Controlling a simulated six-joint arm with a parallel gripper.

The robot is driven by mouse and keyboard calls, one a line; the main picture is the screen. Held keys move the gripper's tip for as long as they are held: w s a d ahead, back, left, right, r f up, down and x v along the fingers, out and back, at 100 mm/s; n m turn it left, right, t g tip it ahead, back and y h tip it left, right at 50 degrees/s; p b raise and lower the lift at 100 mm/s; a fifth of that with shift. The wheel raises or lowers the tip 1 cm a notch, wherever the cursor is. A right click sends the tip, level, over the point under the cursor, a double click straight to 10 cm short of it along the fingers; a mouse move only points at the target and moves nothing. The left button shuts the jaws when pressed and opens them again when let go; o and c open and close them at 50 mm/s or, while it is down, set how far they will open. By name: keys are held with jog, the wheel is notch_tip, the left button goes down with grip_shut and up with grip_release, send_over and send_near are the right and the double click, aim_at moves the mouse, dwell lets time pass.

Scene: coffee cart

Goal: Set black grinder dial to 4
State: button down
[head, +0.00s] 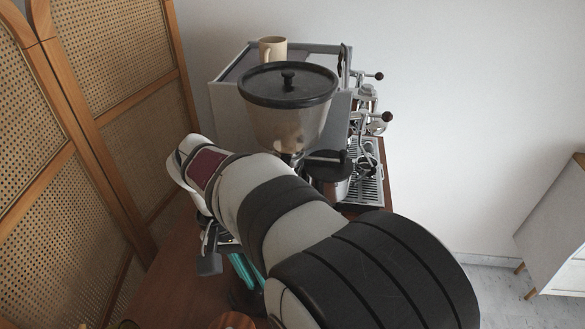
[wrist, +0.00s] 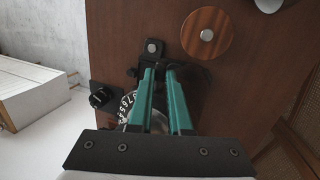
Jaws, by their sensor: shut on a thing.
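The grinder stands in the middle of the head view, with a clear hopper (head: 288,118) under a black lid. My arm hides much of its lower body. The teal fingers of my gripper (head: 243,268) show beside the arm there. In the wrist view, part of the grinder dial (wrist: 129,103) shows as a dark ring with white numerals, left of the fingers. My gripper (wrist: 159,73) has its two fingers close together over the dial, shut on a dark part of it. The fingers hide the grip itself, and I cannot tell which number is set.
A black knob (wrist: 100,97) sits left of the dial. A round wooden disc (wrist: 207,33) lies on the brown wooden top (wrist: 245,80). An espresso machine (head: 228,110) with a beige mug (head: 272,49) on it stands behind the grinder. A cane screen (head: 125,60) stands at left.

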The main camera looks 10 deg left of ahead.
jog(key=c, duration=0.8)
grip_release()
jog(key=shift+c, duration=0.2)
jog(key=v, duration=1.5)
jog(key=shift+r, duration=0.4)
jog(key=s+d+f+m+y, duration=0.1)
jog(key=s+d+f, duration=0.2)
jog(key=d, duration=0.6)
jog(key=s+d+f+m+y, duration=0.1)
jog(key=s+d+f, duration=0.15)
jog(key=d, duration=0.65)
jog(key=s+d+f+m+y, duration=0.2)
jog(key=s+d+f+m, duration=0.2)
jog(key=s+f, duration=0.5)
jog(key=shift+s+f+t+y, duration=0.2)
jog(key=shift+s+t+y, duration=0.2)
jog(key=shift+s, duration=0.1)
